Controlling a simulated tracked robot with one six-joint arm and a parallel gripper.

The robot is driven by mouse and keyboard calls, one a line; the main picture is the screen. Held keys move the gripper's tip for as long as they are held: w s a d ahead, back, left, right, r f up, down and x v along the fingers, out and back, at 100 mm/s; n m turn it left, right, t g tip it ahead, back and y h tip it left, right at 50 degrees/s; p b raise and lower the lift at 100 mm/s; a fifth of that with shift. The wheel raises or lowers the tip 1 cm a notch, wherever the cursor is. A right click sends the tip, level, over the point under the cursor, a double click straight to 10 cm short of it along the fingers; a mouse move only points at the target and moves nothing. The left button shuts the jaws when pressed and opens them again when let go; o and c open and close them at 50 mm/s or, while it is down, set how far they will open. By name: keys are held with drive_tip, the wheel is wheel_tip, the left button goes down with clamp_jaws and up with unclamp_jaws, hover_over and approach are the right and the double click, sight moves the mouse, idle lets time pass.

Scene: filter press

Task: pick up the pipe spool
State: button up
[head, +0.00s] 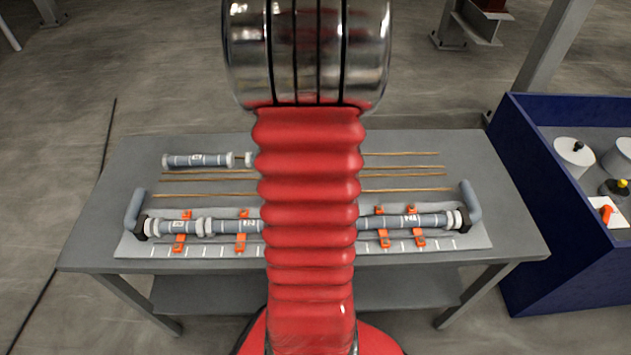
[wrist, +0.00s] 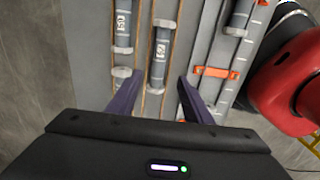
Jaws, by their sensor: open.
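Grey pipe spools with pale end rings and white labels lie at the back of the table. In the head view, one pipe spool (head: 205,160) lies at the back left; my arm hides the middle of the table and my gripper. In the wrist view, one spool (wrist: 123,25) lies at upper left and another spool (wrist: 161,52) is in the centre. My gripper (wrist: 158,78) is open, its dark fingers apart. The lower end of the central spool shows between the fingertips in the picture; I cannot tell the height gap.
A pipe line (head: 180,226) with orange clamps (head: 384,238) runs along the table's front, with an elbow at each end. Thin copper-coloured rods (head: 405,190) lie behind it. An orange clamp (wrist: 216,72) shows right of my fingers. A blue bin (head: 560,260) stands at right.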

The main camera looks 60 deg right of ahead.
wheel_tip(320, 180, down, 7)
drive_tip(key=shift+r, duration=0.15)
idle(0.4)
drive_tip(key=shift+f, duration=2.6)
clamp_jaws()
drive_tip(key=shift+r, duration=0.1)
wheel_tip(320, 180, up, 10)
